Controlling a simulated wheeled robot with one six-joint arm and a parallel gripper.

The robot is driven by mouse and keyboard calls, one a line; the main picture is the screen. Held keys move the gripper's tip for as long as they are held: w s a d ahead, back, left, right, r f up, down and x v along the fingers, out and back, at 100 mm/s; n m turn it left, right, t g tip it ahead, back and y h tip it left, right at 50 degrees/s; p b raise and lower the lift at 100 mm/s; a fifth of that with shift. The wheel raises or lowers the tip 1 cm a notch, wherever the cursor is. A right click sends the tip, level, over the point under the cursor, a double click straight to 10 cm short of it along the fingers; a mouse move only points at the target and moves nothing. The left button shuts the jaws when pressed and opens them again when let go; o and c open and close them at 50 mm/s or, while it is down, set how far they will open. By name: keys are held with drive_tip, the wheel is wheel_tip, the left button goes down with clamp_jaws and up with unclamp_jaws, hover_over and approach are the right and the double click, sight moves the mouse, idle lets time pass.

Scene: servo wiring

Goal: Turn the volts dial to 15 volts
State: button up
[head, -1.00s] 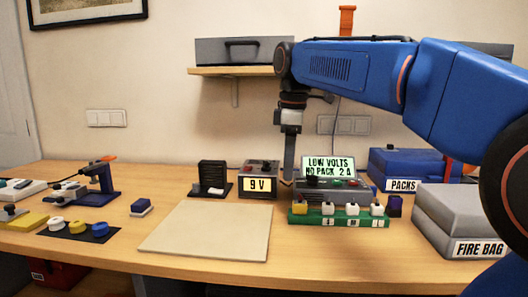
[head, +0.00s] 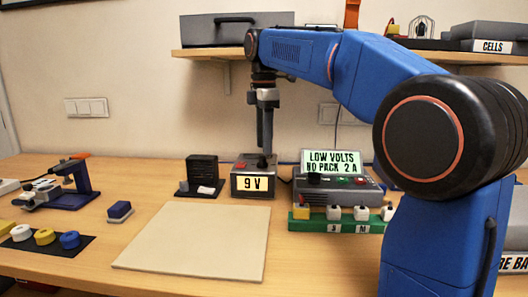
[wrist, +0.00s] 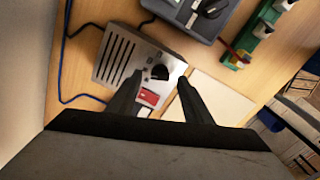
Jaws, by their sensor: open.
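The grey power supply box (head: 259,183) stands at the back of the table, and its lit display reads 9 V. Its black volts dial (wrist: 159,72) is on the top face, beside vent slots and a red switch (wrist: 149,97). My gripper (head: 265,148) points down just above the box top. In the wrist view my gripper (wrist: 159,79) is open, with one finger on each side of the dial in the picture. I cannot tell whether the fingers reach down to the dial's height. In the head view the fingers partly cover the dial.
A charger (head: 335,186) reading LOW VOLTS NO PACK 2 A stands close on the right, with a green board (head: 335,227) before it. A black heatsink-like stand (head: 202,173) is on the left. A bare beige mat (head: 195,242) lies in front.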

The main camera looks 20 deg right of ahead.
sight(262, 162)
drive_tip(key=shift+f, duration=1.7)
drive_tip(key=c, duration=1.1)
drive_tip(key=shift+o, duration=0.2)
